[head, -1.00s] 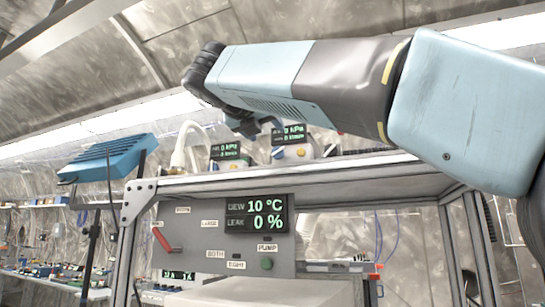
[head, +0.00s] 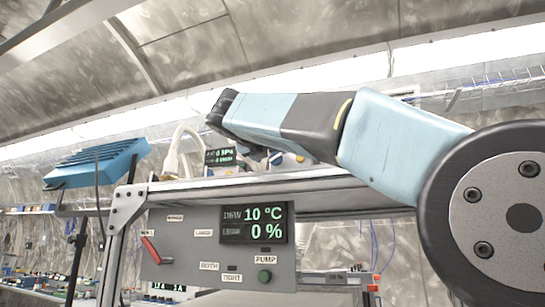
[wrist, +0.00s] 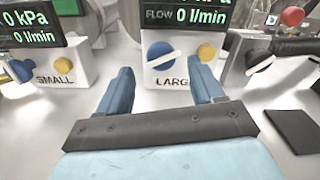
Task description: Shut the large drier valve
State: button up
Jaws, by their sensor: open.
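In the wrist view the large drier unit (wrist: 147,78), a white box labelled LARGE, stands straight ahead. Its valve is a blue round knob (wrist: 155,50) with a white bar, lying nearly level with the right end slightly higher. A yellow knob (wrist: 206,52) sits to its right. The display above reads flow 0 l/min. My gripper (wrist: 164,86) is open and empty, its two blue fingers short of the box, one on each side below the knob. In the head view my arm reaches over the shelf and largely hides the large unit.
The small drier unit (wrist: 65,75), labelled SMALL, stands close on the left. A black-handled fitting with a red knob (wrist: 292,16) is at right. A dark flat pad (wrist: 293,130) lies on the shelf. The panel display (head: 253,222) reads dew 10 °C, leak 0 %. A red lever (head: 150,250) is on the panel.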

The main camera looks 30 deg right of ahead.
aim_at(275, 157)
jog(key=shift+x, duration=1.75)
jog(key=c, duration=1.1)
jog(key=shift+o, duration=0.2)
